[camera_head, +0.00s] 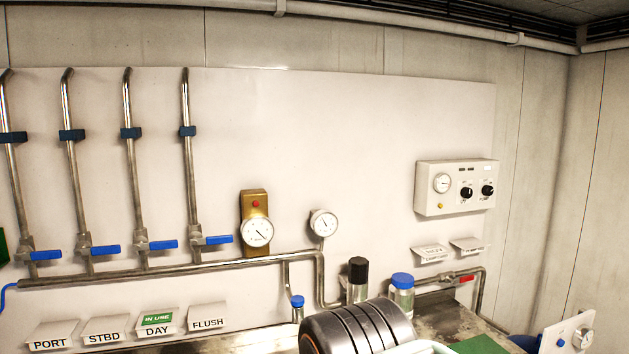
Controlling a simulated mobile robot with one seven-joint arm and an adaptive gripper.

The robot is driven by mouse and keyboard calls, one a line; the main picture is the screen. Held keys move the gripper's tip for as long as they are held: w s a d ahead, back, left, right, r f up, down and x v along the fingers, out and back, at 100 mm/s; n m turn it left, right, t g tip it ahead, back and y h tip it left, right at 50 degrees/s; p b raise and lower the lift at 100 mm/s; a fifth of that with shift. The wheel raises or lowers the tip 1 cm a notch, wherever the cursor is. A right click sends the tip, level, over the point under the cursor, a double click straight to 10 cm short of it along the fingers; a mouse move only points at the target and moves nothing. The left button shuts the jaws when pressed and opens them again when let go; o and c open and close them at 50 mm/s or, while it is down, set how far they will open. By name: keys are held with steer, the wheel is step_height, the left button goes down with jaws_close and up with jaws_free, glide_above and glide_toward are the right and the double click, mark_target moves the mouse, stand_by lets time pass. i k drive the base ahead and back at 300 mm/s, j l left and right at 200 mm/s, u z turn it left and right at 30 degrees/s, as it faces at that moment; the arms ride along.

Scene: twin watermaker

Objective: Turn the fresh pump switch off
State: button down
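A white control box (456,187) is mounted on the wall panel at the right. It carries a round gauge (442,183), two black rotary knobs, a left one (466,193) and a right one (487,191), and a small yellow button (440,206). The lettering by the knobs is too small to read, so I cannot tell which is the fresh pump switch or how it is set. A second white panel (568,333) with a round dial or knob (583,337) stands at the lower right, partly cut off. My gripper is not in view.
Several pipes with blue valve handles (163,245) run along the left wall above signs such as PORT (52,336). A brass-mounted gauge (257,232), blue-capped bottle (402,293), black-capped bottle (358,279) and red valve handle (466,280) stand lower. The wall around the control box is clear.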

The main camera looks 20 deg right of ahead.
mark_target(486, 190)
steer(key=z, duration=1.5)
steer(key=i+l, duration=0.3)
steer(key=l, duration=0.2)
steer(key=i+l+u, duration=0.1)
steer(key=i+l, duration=0.25)
steer(key=l, duration=0.1)
